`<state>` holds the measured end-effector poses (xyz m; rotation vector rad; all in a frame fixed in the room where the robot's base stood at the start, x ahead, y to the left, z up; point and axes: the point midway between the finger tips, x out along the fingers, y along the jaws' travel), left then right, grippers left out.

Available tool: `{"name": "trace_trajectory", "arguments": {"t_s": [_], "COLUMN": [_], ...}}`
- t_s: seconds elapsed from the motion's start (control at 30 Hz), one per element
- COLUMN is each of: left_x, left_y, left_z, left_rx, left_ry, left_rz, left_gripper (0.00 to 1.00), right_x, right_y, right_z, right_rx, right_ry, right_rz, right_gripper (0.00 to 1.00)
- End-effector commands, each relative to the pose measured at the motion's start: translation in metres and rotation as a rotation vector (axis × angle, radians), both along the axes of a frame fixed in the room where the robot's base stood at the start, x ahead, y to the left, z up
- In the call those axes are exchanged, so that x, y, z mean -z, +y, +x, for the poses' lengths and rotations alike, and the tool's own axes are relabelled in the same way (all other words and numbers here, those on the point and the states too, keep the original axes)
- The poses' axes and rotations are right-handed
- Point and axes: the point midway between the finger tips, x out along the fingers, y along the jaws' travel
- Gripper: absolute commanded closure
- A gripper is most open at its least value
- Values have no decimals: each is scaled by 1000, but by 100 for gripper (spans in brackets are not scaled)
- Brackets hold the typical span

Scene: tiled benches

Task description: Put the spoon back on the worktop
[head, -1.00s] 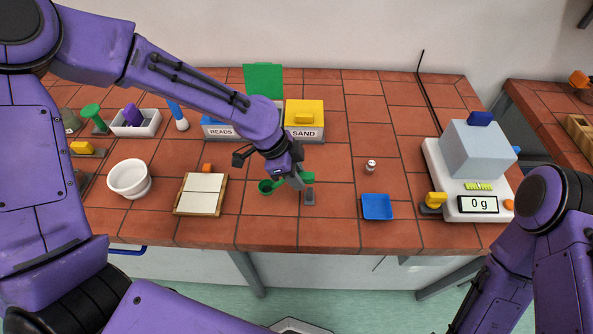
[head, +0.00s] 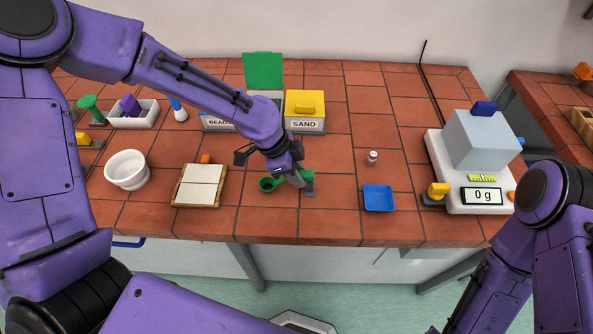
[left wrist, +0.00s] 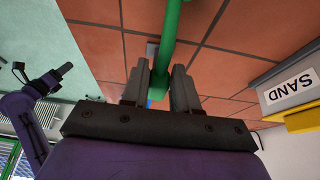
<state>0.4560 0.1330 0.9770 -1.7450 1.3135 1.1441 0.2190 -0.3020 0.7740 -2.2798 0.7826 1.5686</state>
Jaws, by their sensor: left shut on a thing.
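The green spoon (head: 267,185) is at the middle of the tiled worktop (head: 335,215), its round bowl towards the left. My left gripper (head: 298,182) is shut on the spoon's handle, low over the worktop. In the left wrist view the green handle (left wrist: 172,38) runs between the two fingers (left wrist: 160,88). Whether the spoon touches the tiles is hard to tell. A small grey block (head: 309,188) stands right beside the gripper.
A blue tray (head: 378,198) lies to the right, then the scale (head: 477,207) reading 0 g.

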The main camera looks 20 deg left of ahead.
Motion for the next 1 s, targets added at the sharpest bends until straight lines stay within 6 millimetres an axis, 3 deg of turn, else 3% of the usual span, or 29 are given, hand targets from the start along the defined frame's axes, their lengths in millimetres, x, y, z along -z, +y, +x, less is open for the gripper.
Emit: {"name": "trace_trajectory", "arguments": {"t_s": [0.27,0.3,0.37,0.7,1.0], "left_x": [5,4,4,-1,-62], "left_y": [0,0,0,2,27], "left_z": [0,0,0,0,-7], "left_rx": [0,0,0,-2,-2], "left_ry": [-1,-1,-1,-2,-6], "left_rz": [0,0,0,-1,-2], "left_gripper": [100,58,41,41,41], "right_x": [2,2,1,2,9], "right_y": [0,0,0,0,0], "right_z": [0,0,0,0,0], "right_rx": [0,0,0,0,0], "right_ry": [0,0,0,0,0], "right_rz": [0,0,0,0,0], "right_gripper": [57,57,57,57,57]}}
